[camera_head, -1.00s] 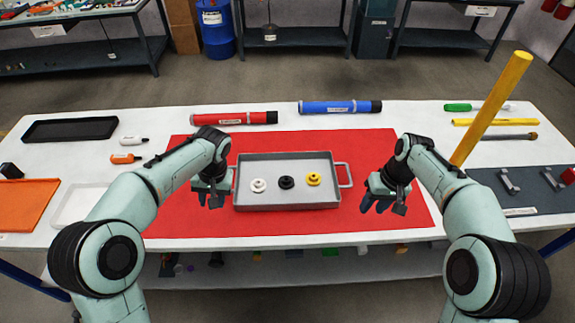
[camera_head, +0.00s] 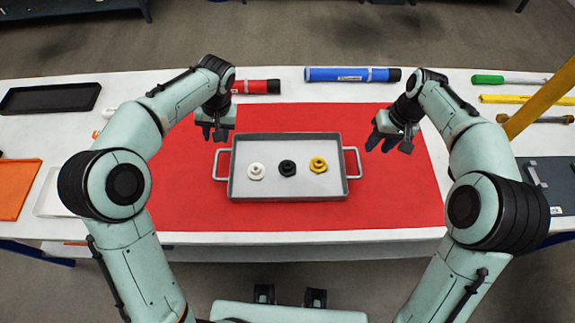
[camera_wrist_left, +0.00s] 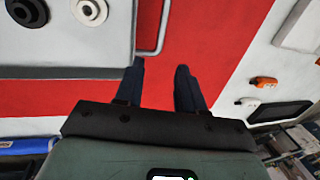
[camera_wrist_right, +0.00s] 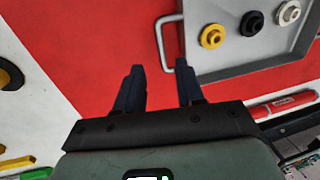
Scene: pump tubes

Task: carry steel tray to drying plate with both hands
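The grey steel tray (camera_head: 288,197) lies flat on a red mat and holds a white, a black and a yellow round part. Its left handle (camera_head: 218,164) and right handle (camera_head: 356,162) are free. My left gripper (camera_head: 215,134) is open and empty, behind and left of the left handle. In the left wrist view, the handle (camera_wrist_left: 160,35) lies ahead of my left fingers (camera_wrist_left: 160,78). My right gripper (camera_head: 390,146) is open and empty, behind and right of the right handle. The right wrist view shows that handle (camera_wrist_right: 161,45) ahead of my fingers (camera_wrist_right: 160,80). I cannot tell which surface is the drying plate.
The red mat (camera_head: 400,205) is bare around the tray. Red (camera_head: 258,87) and blue (camera_head: 350,74) tubes lie behind it. An orange plate (camera_head: 15,185) and black tray (camera_head: 50,98) are at left. A dark plate (camera_head: 550,180) and a slanted yellow bar (camera_head: 545,97) are at right.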

